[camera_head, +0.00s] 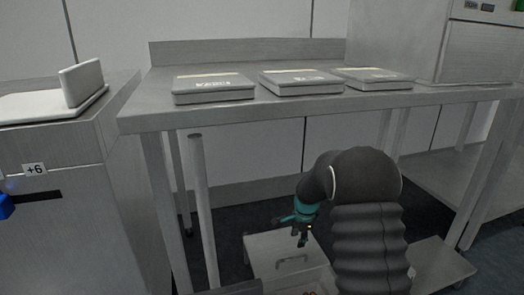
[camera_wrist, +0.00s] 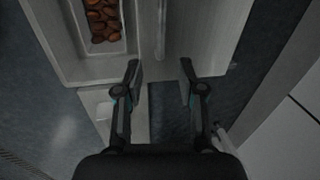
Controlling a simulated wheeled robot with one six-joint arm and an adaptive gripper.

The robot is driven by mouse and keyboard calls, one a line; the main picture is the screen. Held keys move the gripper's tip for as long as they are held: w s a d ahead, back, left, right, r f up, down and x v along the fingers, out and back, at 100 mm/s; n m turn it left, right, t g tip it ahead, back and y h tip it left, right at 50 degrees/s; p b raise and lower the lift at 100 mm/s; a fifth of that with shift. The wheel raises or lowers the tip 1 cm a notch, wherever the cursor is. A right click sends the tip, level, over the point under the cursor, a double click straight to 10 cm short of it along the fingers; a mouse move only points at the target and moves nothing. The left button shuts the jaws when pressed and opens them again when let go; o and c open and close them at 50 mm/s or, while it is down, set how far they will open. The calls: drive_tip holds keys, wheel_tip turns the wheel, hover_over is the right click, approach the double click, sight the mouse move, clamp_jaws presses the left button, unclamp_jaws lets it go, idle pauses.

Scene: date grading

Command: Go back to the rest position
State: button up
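My gripper (camera_wrist: 161,72) is open and empty in the wrist view, its two fingers well apart. In the head view my gripper (camera_head: 303,236) hangs low in front of the steel table, above a pale box-like surface (camera_head: 262,247) with a handle. My dark arm bends down to it from the right. In the wrist view a white tray (camera_wrist: 62,45) with brown dates (camera_wrist: 104,20) lies beyond the left finger. I cannot see the fingers touching anything.
Three closed grey cases (camera_head: 213,88) lie in a row on the steel table (camera_head: 290,111). A steel cabinet (camera_head: 60,220) marked +6 stands at left, with a white object (camera_head: 82,82) on top. A steel unit (camera_head: 482,52) stands at right. Dark floor shows below the table.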

drive_tip(key=s+r+n+g, duration=0.1)
drive_tip(key=s+n+g, duration=0.1)
drive_tip(key=s+n, duration=0.65)
drive_tip(key=s+r+n+t+p, duration=0.4)
drive_tip(key=s+r+n+t, duration=0.1)
drive_tip(key=s+r, duration=2.2)
drive_tip(key=s+n, duration=0.1)
drive_tip(key=s, duration=0.2)
drive_tip(key=shift+s+a+r+h+p, duration=0.2)
drive_tip(key=shift+a+r+h+p, duration=0.1)
drive_tip(key=shift+a+r+p, duration=0.1)
